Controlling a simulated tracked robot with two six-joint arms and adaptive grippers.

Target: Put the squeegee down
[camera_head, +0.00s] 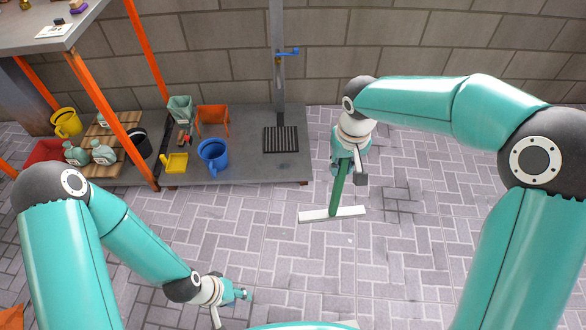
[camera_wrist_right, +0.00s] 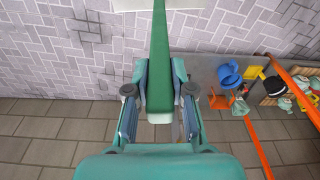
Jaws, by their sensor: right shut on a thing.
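The squeegee has a green handle (camera_head: 339,188) and a pale, wide head (camera_head: 333,214) at its lower end. My right gripper (camera_head: 350,170) is shut on the handle, with the head hanging low over the paved floor. I cannot tell whether the head touches the floor. In the right wrist view the green handle (camera_wrist_right: 159,70) runs up between the two fingers of my right gripper (camera_wrist_right: 160,85), and the pale head shows only partly at the top edge. My left gripper (camera_head: 240,294) is low at the bottom left, away from the squeegee; its fingers are too small to read.
A low grey platform (camera_head: 240,170) by the wall holds a blue bucket (camera_head: 213,155), a yellow dustpan (camera_head: 175,163), an orange container (camera_head: 212,121) and a black drain grate (camera_head: 281,139). The paved floor (camera_head: 420,240) around the squeegee is clear.

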